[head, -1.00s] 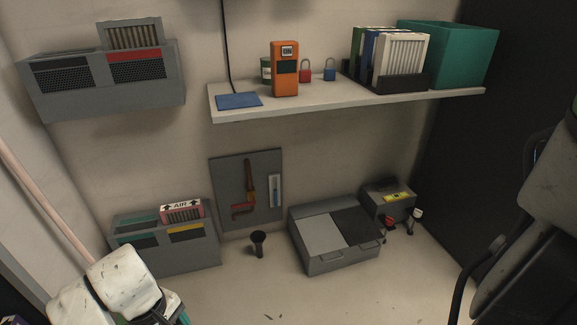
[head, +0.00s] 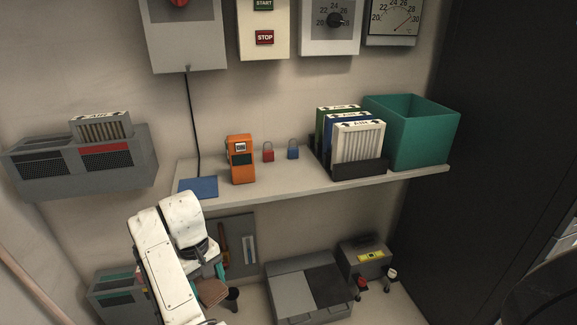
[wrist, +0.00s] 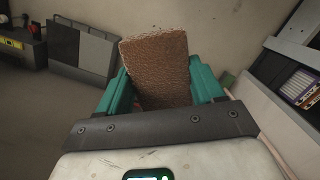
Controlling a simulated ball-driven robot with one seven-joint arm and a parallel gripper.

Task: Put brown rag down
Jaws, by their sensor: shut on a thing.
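The brown rag (wrist: 158,68) is a flat, textured brown piece. It stands out between the two teal fingers of my gripper (wrist: 162,85) in the wrist view. My gripper is shut on it. In the head view the rag (head: 211,291) shows low, just right of my white arm, in front of the wall panel and held in the air. My arm hides most of the gripper there.
A shelf (head: 290,187) holds a blue pad (head: 198,187), an orange device (head: 241,160), two padlocks, filters in a black rack and a teal bin (head: 408,135). Below stand a grey two-lid box (head: 308,290) and a smaller grey box (head: 364,257).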

